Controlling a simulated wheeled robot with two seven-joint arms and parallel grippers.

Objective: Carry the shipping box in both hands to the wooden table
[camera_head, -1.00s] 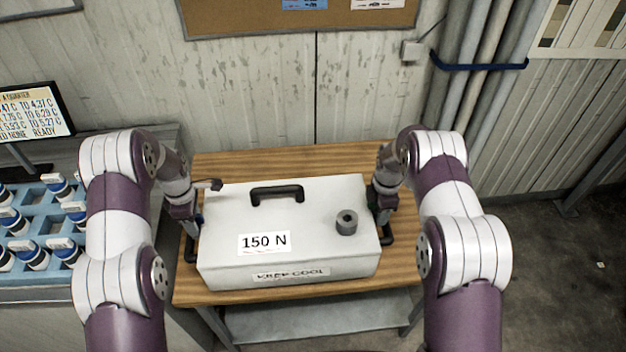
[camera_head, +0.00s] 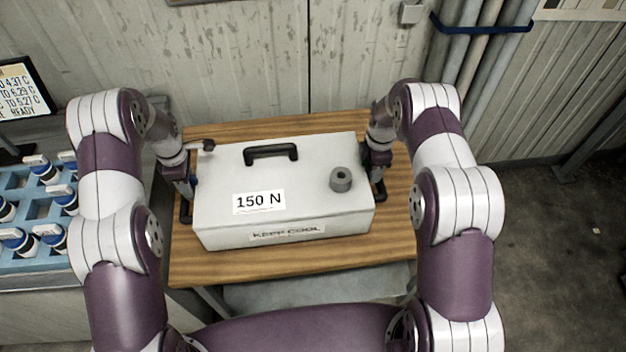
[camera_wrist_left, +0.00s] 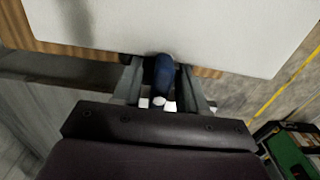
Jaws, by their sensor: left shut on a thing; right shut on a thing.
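The white shipping box (camera_head: 285,205), marked "150 N" and "KEEP COOL", is level over the wooden table (camera_head: 225,270). It has a black top handle and a grey round cap. I cannot tell whether its underside touches the tabletop. My left gripper (camera_head: 187,188) is shut at the box's left side handle, and my right gripper (camera_head: 378,170) is shut at the right side handle, partly hidden by the wrist. In the left wrist view, the left gripper's fingers (camera_wrist_left: 164,88) close around a dark blue piece beside the box's pale wall (camera_wrist_left: 200,30).
A grey bench on the left carries a blue rack (camera_head: 60,250) of white-and-blue bottles and a screen (camera_head: 22,90). A ribbed wall (camera_head: 230,60) and pipes (camera_head: 475,60) stand behind the table. Bare wood shows in front of the box; open floor (camera_head: 560,250) lies right.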

